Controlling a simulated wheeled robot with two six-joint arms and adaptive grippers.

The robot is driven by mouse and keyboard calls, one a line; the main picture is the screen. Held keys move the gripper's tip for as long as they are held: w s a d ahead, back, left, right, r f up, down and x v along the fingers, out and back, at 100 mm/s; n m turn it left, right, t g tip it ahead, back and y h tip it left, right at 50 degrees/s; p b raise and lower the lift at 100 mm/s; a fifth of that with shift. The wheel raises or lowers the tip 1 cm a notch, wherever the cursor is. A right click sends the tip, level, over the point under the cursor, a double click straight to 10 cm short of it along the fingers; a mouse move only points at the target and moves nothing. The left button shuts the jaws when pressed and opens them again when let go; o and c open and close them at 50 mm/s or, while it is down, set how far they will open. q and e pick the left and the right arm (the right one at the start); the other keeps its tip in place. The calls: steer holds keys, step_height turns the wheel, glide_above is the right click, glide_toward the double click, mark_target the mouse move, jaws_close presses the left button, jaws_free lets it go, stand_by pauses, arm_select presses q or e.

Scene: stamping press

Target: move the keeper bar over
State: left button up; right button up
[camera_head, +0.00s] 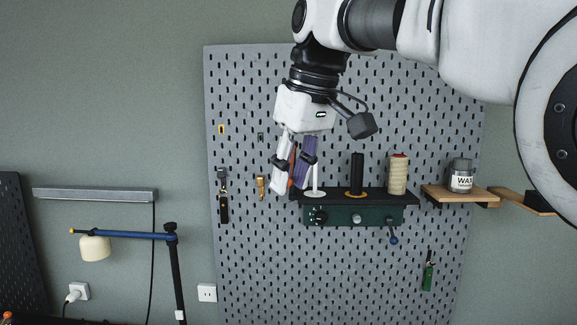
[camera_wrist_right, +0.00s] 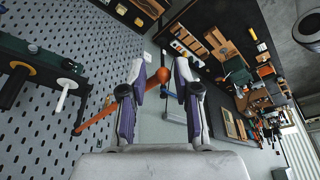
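An orange bar, which I take to be the keeper bar (camera_head: 292,166), shows between the fingers of my right gripper (camera_head: 289,186) at the left end of the rack (camera_head: 378,215). In the right wrist view the orange bar (camera_wrist_right: 96,119) runs slantwise past the left finger, and its rounded end shows between the two fingers. The fingers of my right gripper (camera_wrist_right: 161,63) stand apart with a gap. I cannot tell whether the left finger touches the bar. The rack carries a white spindle (camera_head: 315,180), a black spindle (camera_head: 357,174) and a thread spool (camera_head: 397,175). My left gripper is out of view.
The rack is on a grey pegboard (camera_head: 240,90). A wooden shelf with a wax jar (camera_head: 461,176) is to its right. A screwdriver-like tool (camera_head: 223,197) and a small brass-coloured tool (camera_head: 260,187) hang to its left. A lamp (camera_head: 96,247) stands lower left.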

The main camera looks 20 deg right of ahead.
steer(key=shift+d+r, duration=0.15)
steer(key=shift+d, duration=0.1)
steer(key=shift+s+d+r, duration=0.1)
steer(key=shift+s+d, duration=0.05)
steer(key=shift+d, duration=0.25)
steer(key=shift+s+d, duration=0.25)
steer(key=shift+d, duration=0.6)
steer(key=shift+s+d, duration=0.2)
steer(key=shift+d, duration=0.6)
steer(key=shift+c, duration=0.2)
steer(key=shift+s+d+b, duration=0.15)
steer(key=shift+d+b, duration=0.1)
steer(key=shift+d, duration=0.45)
steer(key=shift+s+d+b, duration=0.1)
steer(key=shift+d+b, duration=0.1)
steer(key=shift+d, duration=0.5)
steer(key=shift+s+d+b, duration=0.1)
steer(key=shift+d+b, duration=0.45)
steer(key=shift+d, duration=0.6)
steer(key=shift+c, duration=0.3)
steer(key=shift+d, duration=0.1)
